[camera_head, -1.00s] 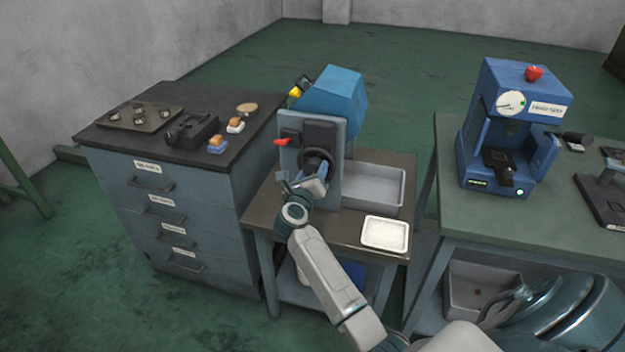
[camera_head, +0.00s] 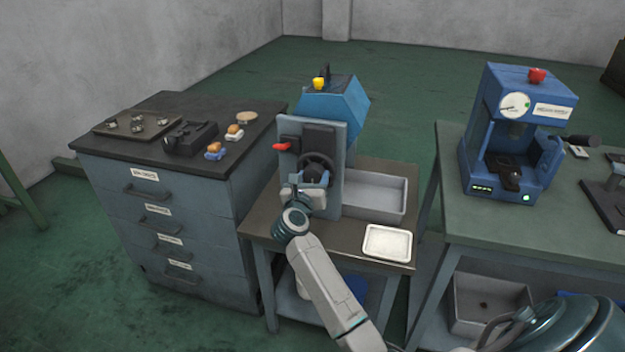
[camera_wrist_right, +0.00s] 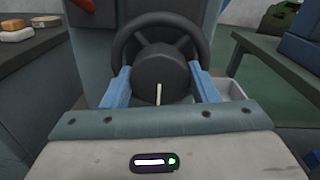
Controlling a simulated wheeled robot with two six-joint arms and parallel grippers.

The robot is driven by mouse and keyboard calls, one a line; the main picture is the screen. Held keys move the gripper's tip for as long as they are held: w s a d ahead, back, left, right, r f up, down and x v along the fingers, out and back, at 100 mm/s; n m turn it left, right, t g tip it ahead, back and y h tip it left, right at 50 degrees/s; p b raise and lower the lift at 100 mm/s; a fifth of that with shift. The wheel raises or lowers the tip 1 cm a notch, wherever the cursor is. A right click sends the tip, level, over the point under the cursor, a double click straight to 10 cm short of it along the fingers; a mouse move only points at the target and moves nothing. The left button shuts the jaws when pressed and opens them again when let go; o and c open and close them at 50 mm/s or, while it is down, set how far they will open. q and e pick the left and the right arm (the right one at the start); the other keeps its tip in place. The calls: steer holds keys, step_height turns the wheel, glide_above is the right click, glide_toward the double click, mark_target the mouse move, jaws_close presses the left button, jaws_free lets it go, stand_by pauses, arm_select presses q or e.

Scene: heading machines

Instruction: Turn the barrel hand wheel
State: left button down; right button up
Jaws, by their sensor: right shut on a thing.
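The black hand wheel (camera_head: 318,163) is on the front of the blue and grey heading machine (camera_head: 333,97). In the right wrist view the wheel (camera_wrist_right: 124,45) shows its dark rim and spokes behind a round black hub (camera_wrist_right: 160,80) with a pale line on it, upright. My right gripper (camera_head: 314,180) is at the wheel's front. In the wrist view its two blue fingers (camera_wrist_right: 160,88) sit on either side of the hub, shut on it. The lower part of the hub is hidden by the gripper body. My left gripper is not in view.
A red lever (camera_head: 282,147) sticks out at the machine's left. A grey bin (camera_head: 375,188) and a white tray (camera_head: 387,242) are to its right. A drawer cabinet (camera_head: 200,215) stands left, and a blue press (camera_head: 510,130) on a green bench stands right.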

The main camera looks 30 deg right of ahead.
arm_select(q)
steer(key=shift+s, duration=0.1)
arm_select(e)
steer(key=shift+f, duration=0.1)
steer(key=o, duration=1)
steer(key=shift+s+a, duration=0.2)
steer(key=v, duration=0.2)
steer(key=shift+s+a+f+b, duration=0.15)
steer(key=shift+s+a+b, duration=0.05)
steer(key=shift+b, duration=0.2)
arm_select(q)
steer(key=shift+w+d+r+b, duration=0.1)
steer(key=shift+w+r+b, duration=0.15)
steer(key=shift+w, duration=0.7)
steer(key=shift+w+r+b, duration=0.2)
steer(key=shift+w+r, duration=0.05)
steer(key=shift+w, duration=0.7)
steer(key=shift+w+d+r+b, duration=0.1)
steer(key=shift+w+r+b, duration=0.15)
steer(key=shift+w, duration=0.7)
arm_select(e)
glide_toward(313, 179)
steer(key=shift+s+a, duration=0.2)
steer(key=shift+a, duration=0.2)
